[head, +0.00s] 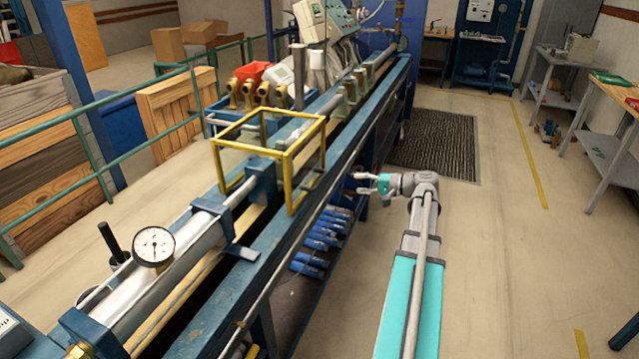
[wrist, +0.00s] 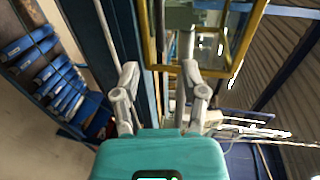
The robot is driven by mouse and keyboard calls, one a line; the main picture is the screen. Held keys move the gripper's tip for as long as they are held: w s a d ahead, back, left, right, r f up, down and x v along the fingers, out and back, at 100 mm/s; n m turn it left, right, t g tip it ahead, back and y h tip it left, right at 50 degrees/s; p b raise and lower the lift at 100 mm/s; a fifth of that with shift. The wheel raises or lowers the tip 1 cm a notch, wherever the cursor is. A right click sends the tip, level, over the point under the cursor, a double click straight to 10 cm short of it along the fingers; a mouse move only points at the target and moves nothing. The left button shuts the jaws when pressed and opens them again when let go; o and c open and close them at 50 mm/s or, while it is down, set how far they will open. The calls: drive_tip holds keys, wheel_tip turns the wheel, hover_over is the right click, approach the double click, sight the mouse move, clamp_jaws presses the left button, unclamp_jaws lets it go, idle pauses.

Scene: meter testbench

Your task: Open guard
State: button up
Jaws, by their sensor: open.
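The guard (head: 287,154) is a yellow box-shaped frame with clear panels, standing over the pipe on the blue testbench (head: 262,247). It looks closed down over the bench. In the wrist view, part of the yellow guard frame (wrist: 247,50) shows at the top, beyond the fingers. My gripper (head: 362,184) is to the right of the bench in the head view, apart from the guard and lower than its top. In the wrist view my gripper (wrist: 163,88) has its two fingers spread with nothing between them.
Several blue cylinders (head: 318,240) lie on a shelf under the bench. A round dial gauge (head: 154,247) stands at the near left. Brass fittings (head: 262,92) and a grey control panel (head: 335,25) are further back.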

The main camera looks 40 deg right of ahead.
sight(320, 180)
drive_tip(key=shift+w+a, duration=0.1)
drive_tip(key=shift+w, duration=0.05)
drive_tip(key=shift+b+x, duration=1.4)
drive_tip(key=shift+x, duration=5.4)
clamp_jaws()
